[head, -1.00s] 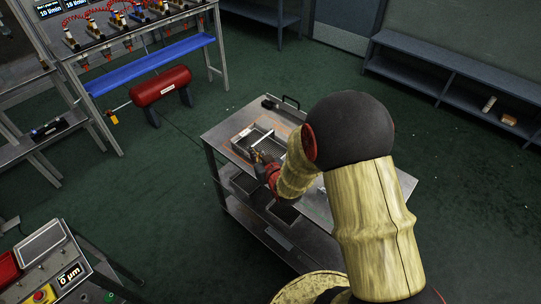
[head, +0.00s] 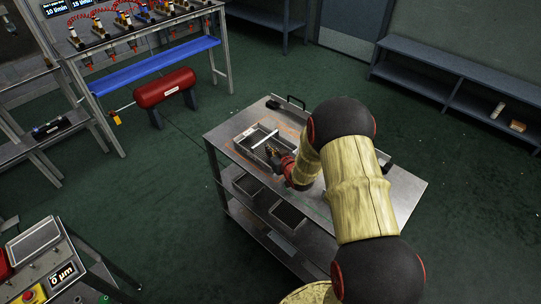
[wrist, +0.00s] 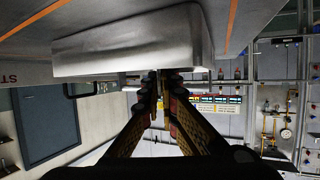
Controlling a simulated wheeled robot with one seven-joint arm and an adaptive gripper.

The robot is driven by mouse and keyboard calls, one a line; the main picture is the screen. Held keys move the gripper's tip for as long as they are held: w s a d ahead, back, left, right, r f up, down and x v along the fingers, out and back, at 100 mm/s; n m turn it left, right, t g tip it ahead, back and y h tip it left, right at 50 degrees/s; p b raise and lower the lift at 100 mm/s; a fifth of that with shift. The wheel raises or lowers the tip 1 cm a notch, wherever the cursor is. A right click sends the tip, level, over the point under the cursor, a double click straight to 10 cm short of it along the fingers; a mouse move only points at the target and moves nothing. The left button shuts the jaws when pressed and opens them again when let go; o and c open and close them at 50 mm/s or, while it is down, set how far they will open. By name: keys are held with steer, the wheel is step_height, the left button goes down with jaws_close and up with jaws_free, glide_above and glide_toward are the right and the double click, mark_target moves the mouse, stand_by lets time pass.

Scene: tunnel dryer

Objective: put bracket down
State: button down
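My gripper (head: 271,151) is low over the near right part of a grey tray (head: 236,143) on the steel cart. In the wrist view the two fingertips (wrist: 162,76) are close together with a narrow gap, and a thin dark strip shows between them. I cannot tell whether that strip is a held part. A broad pale metal wall (wrist: 130,45), probably the tray's side, is just past the tips. A pale bar (head: 264,140) crosses the tray beside the gripper. I cannot make out the bracket for certain.
The steel cart (head: 385,205) has clear top on the right, partly under my arm. Dark bins (head: 287,214) stand on its lower shelf. A black handled item (head: 290,102) is at its back edge. A red tank (head: 165,88) and a bench stand left; a low shelf (head: 450,75) is at right.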

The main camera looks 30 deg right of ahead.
steer(key=shift+f, duration=0.8)
steer(key=shift+f, duration=0.1)
steer(key=shift+f+b, duration=0.15)
steer(key=shift+b, duration=0.2)
steer(key=c, duration=2)
jaws_free()
steer(key=shift+c, duration=0.2)
